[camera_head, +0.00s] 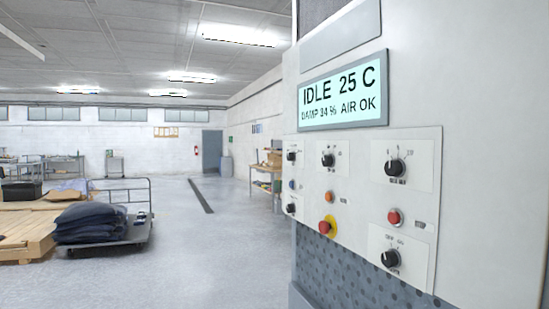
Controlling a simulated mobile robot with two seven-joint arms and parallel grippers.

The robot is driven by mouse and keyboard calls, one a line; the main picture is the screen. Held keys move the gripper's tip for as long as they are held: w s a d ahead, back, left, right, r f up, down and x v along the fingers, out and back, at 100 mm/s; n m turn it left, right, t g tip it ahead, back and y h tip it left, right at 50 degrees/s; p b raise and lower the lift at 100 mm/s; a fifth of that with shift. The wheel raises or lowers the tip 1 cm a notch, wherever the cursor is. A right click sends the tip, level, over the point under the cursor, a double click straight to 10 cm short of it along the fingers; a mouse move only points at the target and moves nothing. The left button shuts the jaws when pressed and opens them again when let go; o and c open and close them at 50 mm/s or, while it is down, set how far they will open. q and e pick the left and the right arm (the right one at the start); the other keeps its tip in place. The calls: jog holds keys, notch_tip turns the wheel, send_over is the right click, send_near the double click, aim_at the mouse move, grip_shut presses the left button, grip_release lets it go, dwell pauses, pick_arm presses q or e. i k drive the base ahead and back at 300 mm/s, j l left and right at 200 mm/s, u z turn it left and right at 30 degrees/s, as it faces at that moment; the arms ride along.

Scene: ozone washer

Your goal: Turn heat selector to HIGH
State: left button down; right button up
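The control panel (352,196) is on the white machine at the right and carries several black knobs and coloured buttons. Black knobs show at the upper right (396,168), upper middle (328,160), upper left (291,156), lower left (291,208) and lower right (391,258). Their labels are too small to read, so I cannot tell which is the heat selector or how it is set. The display (341,92) above reads IDLE 25 C, DAMP 34 %, AIR OK. Neither of my grippers is in view.
A red button on a yellow base (327,225), an orange button (329,197) and a red button (394,216) sit among the knobs. A flat cart (112,243) with dark folded cloth (88,222) stands at the left. The grey floor (225,265) before the machine is clear.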

aim_at(291, 156)
jog(key=i+j, duration=0.9)
jog(key=j, duration=0.15)
jog(key=i+j+z, duration=0.1)
jog(key=i+j, duration=0.35)
jog(key=j, duration=0.1)
